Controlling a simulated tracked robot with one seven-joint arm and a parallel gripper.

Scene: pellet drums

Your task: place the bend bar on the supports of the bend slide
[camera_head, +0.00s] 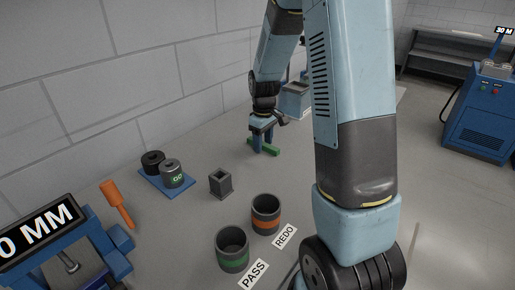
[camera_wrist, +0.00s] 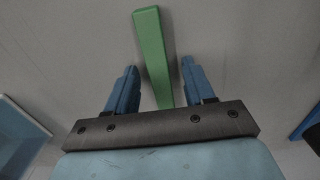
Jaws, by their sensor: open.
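A green bar, the likely bend bar, lies on the pale surface. In the wrist view the green bar (camera_wrist: 150,45) runs lengthwise between the two blue fingers of my gripper (camera_wrist: 159,68), with a gap on each side. In the head view my gripper (camera_head: 262,147) points down over the green bar (camera_head: 273,152), partly hiding it. My gripper is open and holds nothing. A blue machine with a "0 MM" display (camera_head: 45,232) stands at the lower left, cut off by the frame; I cannot tell whether it is the bend slide.
PASS (camera_head: 232,252) and REDO (camera_head: 265,216) cups stand near the front. A square grey holder (camera_head: 221,184), an orange-handled tool (camera_head: 117,203) and a blue tray (camera_head: 160,187) with two round weights lie left. A blue cabinet (camera_head: 485,125) stands right. The wall runs behind.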

